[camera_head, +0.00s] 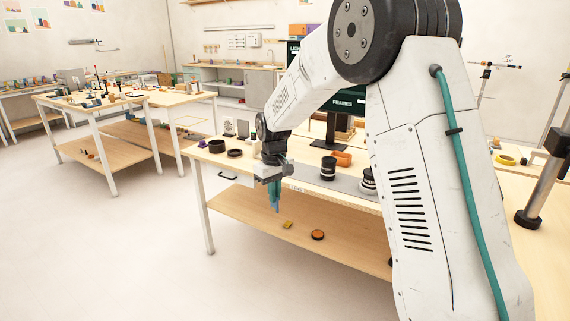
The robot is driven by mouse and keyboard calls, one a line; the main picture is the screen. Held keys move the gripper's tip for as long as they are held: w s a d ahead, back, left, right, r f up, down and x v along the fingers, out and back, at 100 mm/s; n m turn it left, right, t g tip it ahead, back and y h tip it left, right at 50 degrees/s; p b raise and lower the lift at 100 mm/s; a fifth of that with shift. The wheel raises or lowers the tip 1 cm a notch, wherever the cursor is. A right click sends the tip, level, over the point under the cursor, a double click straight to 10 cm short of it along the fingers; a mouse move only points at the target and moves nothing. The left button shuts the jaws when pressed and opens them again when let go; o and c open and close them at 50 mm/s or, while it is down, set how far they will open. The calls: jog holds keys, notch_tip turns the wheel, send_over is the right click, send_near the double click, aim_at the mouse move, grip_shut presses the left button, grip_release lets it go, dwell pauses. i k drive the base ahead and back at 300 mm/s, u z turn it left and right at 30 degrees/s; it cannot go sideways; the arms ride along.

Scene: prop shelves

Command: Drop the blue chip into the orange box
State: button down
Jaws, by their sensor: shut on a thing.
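My gripper (275,206) hangs pointing down at the front edge of the near table, above the lower shelf. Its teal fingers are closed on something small. A bluish patch shows at the fingertips, which fits the blue chip, but its outline cannot be told from the fingers. An orange block-like thing (343,158), which may be the orange box, sits on the tabletop right of and behind my gripper. Its inside cannot be seen.
Black cylinders (328,168) stand on the tabletop (225,161), and dark round dishes (217,146) lie at its left. The lower shelf (250,213) holds a yellow piece (287,224) and an orange-brown disc (317,235). Open floor (130,250) lies to the left.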

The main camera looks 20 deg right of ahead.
aim_at(343, 163)
jog(key=u, duration=0.45)
jog(key=i, duration=2.2)
jog(key=z, duration=1.1)
